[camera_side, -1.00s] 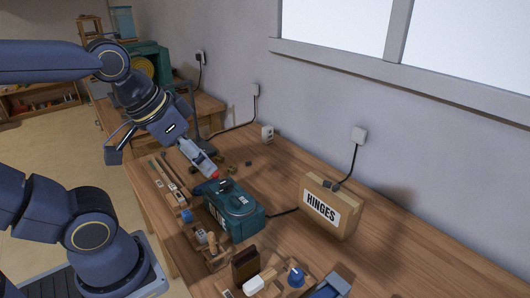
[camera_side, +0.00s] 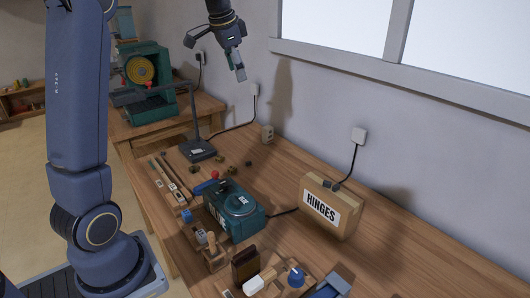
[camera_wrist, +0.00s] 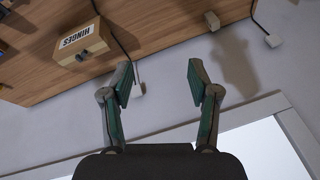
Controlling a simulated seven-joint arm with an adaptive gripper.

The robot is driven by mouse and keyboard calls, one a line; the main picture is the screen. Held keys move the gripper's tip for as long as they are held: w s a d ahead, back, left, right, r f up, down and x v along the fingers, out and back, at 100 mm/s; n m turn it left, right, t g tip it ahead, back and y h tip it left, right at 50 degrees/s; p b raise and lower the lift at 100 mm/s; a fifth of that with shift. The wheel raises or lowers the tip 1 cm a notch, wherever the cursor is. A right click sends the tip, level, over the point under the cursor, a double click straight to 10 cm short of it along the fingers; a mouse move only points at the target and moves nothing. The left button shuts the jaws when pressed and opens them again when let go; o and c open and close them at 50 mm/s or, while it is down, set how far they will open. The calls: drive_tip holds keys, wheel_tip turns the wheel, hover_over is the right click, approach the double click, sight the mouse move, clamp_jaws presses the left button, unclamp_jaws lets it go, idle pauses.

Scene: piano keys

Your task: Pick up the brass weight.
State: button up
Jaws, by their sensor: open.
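My gripper (camera_side: 239,72) is raised high above the back of the bench, near the wall. In the wrist view my gripper (camera_wrist: 160,78) has its two fingers spread wide with nothing between them. Several small dark brownish pieces lie on the bench behind the teal machine, among them one by the lamp foot (camera_side: 194,169) and one farther right (camera_side: 248,163). They are too small to tell which, if any, is the brass weight. None of them shows clearly in the wrist view.
A teal machine (camera_side: 236,211) stands mid-bench beside a wooden tool rack. A box marked HINGES (camera_side: 330,207) stands to its right, and also shows in the wrist view (camera_wrist: 83,40). A black lamp (camera_side: 198,150) stands at the back left. Cables run to wall sockets.

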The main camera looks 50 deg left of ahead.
drive_tip(key=w+a+f+n+g, duration=0.1)
drive_tip(key=a+f, duration=0.8)
drive_tip(key=a, duration=0.4)
drive_tip(key=n+g+h, duration=0.2)
drive_tip(key=n+g, duration=0.1)
hover_over(193, 167)
wheel_tip(193, 167, down, 18)
wheel_tip(193, 167, down, 10)
drive_tip(key=shift+d+r, duration=0.1)
drive_tip(key=shift+r, duration=0.1)
wheel_tip(193, 167, down, 6)
drive_tip(key=shift+r, duration=0.15)
clamp_jaws()
